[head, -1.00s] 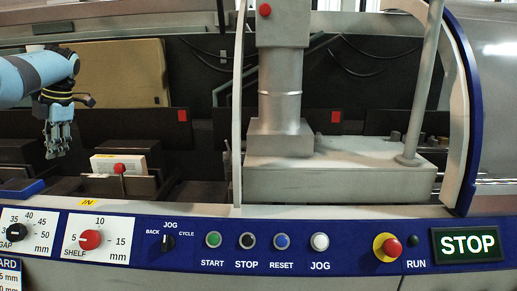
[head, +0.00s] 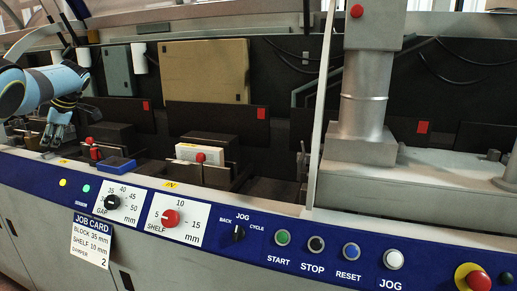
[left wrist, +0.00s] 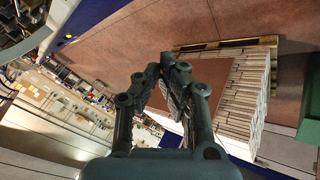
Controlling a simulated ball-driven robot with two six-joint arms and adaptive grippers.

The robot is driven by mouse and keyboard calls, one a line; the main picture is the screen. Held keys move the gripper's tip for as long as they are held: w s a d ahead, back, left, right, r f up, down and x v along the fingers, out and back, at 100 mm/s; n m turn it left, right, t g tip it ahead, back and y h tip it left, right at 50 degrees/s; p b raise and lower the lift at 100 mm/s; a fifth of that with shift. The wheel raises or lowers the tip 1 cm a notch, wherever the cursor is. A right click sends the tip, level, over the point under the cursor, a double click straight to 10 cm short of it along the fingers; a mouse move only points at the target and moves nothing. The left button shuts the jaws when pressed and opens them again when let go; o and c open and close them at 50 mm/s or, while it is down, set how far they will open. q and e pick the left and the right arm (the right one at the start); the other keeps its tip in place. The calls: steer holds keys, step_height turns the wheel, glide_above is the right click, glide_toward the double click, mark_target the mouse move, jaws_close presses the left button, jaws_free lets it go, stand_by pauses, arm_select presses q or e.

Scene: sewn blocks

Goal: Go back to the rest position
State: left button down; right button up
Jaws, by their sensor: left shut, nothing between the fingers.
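My left gripper (head: 55,140) is at the far left of the head view, above the machine's channel and left of the infeed parts. Its fingers point down, and they are shut with nothing between them. In the left wrist view the gripper (left wrist: 163,68) shows its fingertips together, with a floor and a stacked pallet behind it. My right gripper is not in view.
A white block (head: 199,153) sits in the machine behind a red knob. A blue pad (head: 116,165) lies left of it. The blue control panel (head: 260,225) with dials and buttons runs along the front. A tall grey column (head: 363,100) stands at right. A pallet stack (left wrist: 235,95) stands on the floor.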

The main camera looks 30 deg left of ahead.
arm_select(q)
steer(key=s+a+f+m+t+y, duration=0.1)
steer(key=s+a+f+m+y, duration=0.1)
steer(key=s+f+m, duration=0.4)
steer(key=s+a+f+m+t+y, duration=0.1)
steer(key=s+a+f+m+y, duration=0.1)
steer(key=f+m, duration=0.75)
steer(key=s+d+f+m+t+h, duration=0.1)
steer(key=s+f+m+t, duration=0.1)
steer(key=s+f+m, duration=0.6)
steer(key=s+d+f+m+t, duration=0.15)
steer(key=s+m, duration=0.45)
steer(key=m, duration=0.7)
steer(key=s+d+f+n+h, duration=0.1)
steer(key=s+d+f+h, duration=0.15)
steer(key=d+f, duration=0.9)
steer(key=s+d+f+n+h, duration=0.15)
steer(key=s+d+f, duration=0.25)
steer(key=d+f, duration=0.75)
steer(key=s+d+f+n+g+h, duration=0.1)
steer(key=s+d+f+h, duration=0.3)
steer(key=d, duration=1.5)
steer(key=w+d+f+n+h, duration=0.1)
steer(key=d+f, duration=0.4)
steer(key=d, duration=1.3)
step_height(320, 180, down, 19)
steer(key=s+a+b, duration=0.1)
steer(key=b, duration=1.7)
steer(key=shift+g+b, duration=0.35)
steer(key=shift+s+a+r, duration=0.1)
